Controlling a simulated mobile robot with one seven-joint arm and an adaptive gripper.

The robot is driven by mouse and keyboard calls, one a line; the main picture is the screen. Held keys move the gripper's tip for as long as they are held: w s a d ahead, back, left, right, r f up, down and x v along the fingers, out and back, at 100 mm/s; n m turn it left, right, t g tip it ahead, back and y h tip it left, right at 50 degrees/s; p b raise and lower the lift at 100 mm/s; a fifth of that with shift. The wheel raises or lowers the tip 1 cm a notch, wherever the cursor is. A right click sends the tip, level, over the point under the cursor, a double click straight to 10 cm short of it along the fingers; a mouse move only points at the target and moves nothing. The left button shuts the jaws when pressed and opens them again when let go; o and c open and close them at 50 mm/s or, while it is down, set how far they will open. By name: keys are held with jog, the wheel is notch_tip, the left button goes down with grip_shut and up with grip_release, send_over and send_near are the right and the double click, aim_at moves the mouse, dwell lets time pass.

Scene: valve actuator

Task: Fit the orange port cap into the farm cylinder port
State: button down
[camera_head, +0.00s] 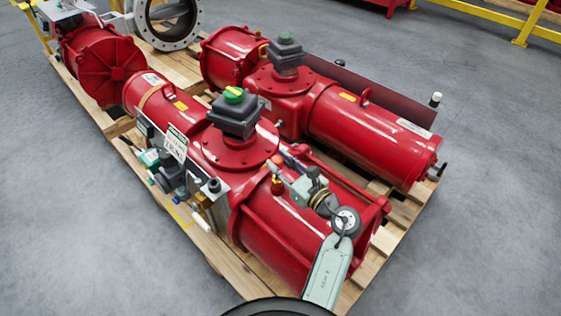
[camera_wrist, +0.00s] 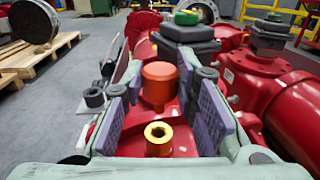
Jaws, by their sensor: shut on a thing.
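The orange port cap (camera_wrist: 160,84) stands upright between the purple-padded fingers of my gripper (camera_wrist: 163,90) in the wrist view. My gripper is shut on it. A brass fitting (camera_wrist: 158,138) with an open round hole, which looks like the port, shows below the cap in that picture, apart from it. Its base is against red metal. In the head view my gripper (camera_head: 285,169) is low over the near red cylinder (camera_head: 285,240), beside the actuator's centre housing. A small orange-red piece (camera_head: 277,186) shows at the fingertips there; whether it is the cap, I cannot tell.
A position box with green knob (camera_head: 234,98) stands on the near actuator, ahead of my gripper. A second red actuator (camera_head: 365,130) lies alongside on the wooden pallet (camera_head: 259,285). Tubing and fittings (camera_head: 160,165) line the near side. Grey floor (camera_head: 70,240) is clear.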

aim_at(280, 181)
jog(key=shift+f+b, duration=0.55)
jog(key=shift+f, duration=0.5)
jog(key=shift+f+b, duration=1.1)
jog(key=shift+f, duration=0.6)
dwell(0.7)
jog(key=c, duration=1.2)
grip_release()
jog(key=v, duration=1.2)
jog(key=shift+r, duration=0.1)
